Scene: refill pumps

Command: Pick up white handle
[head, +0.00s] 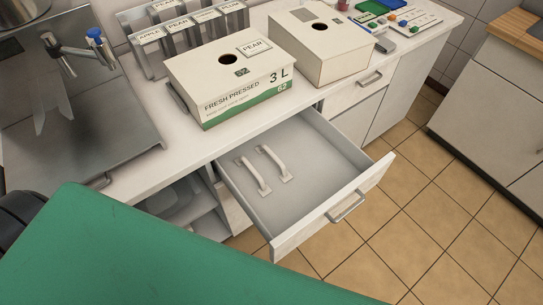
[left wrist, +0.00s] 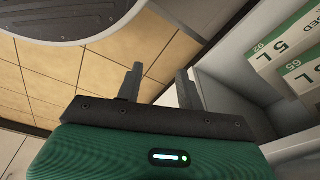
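Two white handles lie in an open drawer (head: 323,171) in the head view. One white handle (head: 253,175) is on the left, and the other white handle (head: 274,162) lies beside it, roughly parallel. Both rest on the drawer floor near its left side. My left gripper (left wrist: 158,86) shows in the left wrist view with its two fingers apart and nothing between them. Neither handle shows in that view. My left gripper is not visible in the head view, where a green part of my arm fills the lower left. My right gripper is in neither view.
A pear box (head: 229,72) and a second white box (head: 321,45) stand on the counter above the drawer. Labelled containers (head: 178,33) stand behind. A steel sink (head: 73,100) is at left. In the left wrist view, boxes marked 5 L (left wrist: 295,45) sit on a shelf.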

